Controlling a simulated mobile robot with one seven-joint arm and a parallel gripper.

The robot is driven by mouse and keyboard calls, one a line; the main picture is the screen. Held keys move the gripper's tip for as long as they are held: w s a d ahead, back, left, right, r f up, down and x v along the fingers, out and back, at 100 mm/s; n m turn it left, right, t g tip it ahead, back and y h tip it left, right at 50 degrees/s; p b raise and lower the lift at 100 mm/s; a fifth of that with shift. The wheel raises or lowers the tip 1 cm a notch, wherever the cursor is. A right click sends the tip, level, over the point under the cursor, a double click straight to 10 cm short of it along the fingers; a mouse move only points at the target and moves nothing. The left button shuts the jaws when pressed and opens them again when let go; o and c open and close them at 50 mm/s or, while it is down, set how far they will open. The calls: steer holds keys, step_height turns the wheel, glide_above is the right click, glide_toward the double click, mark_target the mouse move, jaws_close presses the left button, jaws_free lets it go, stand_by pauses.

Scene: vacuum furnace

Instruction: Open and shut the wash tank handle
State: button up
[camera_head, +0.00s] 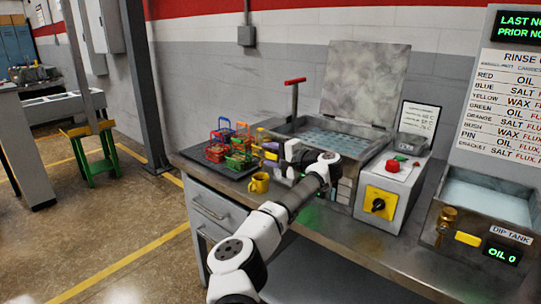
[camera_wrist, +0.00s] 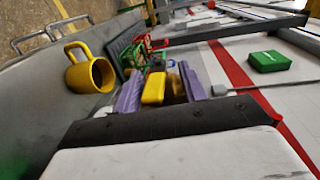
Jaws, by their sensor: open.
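The wash tank (camera_head: 300,128) is the open metal basin on the bench, filled with bluish liquid. Its grey lid (camera_head: 362,82) stands raised at the back. A red-topped T-shaped handle (camera_head: 295,81) rises on a post at its back left. My gripper (camera_head: 274,150) is at the tank's front left, its arm covering part of the front. In the wrist view my gripper (camera_wrist: 160,78) has two purple fingers spread apart. A yellow block (camera_wrist: 153,88) shows between them; I cannot tell whether they touch it. Which part is the tank's handle is not clear.
A yellow mug (camera_head: 259,183) stands close to the gripper, near the bench edge. Coloured wire baskets (camera_head: 236,160) sit on a dark tray to the left. A control box (camera_head: 384,198) with a yellow switch and the dip tank (camera_head: 490,205) are to the right.

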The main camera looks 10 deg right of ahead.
steer(key=b+v, duration=0.3)
steer(key=v, duration=1)
steer(key=shift+s+d, duration=0.25)
steer(key=shift+s, duration=0.1)
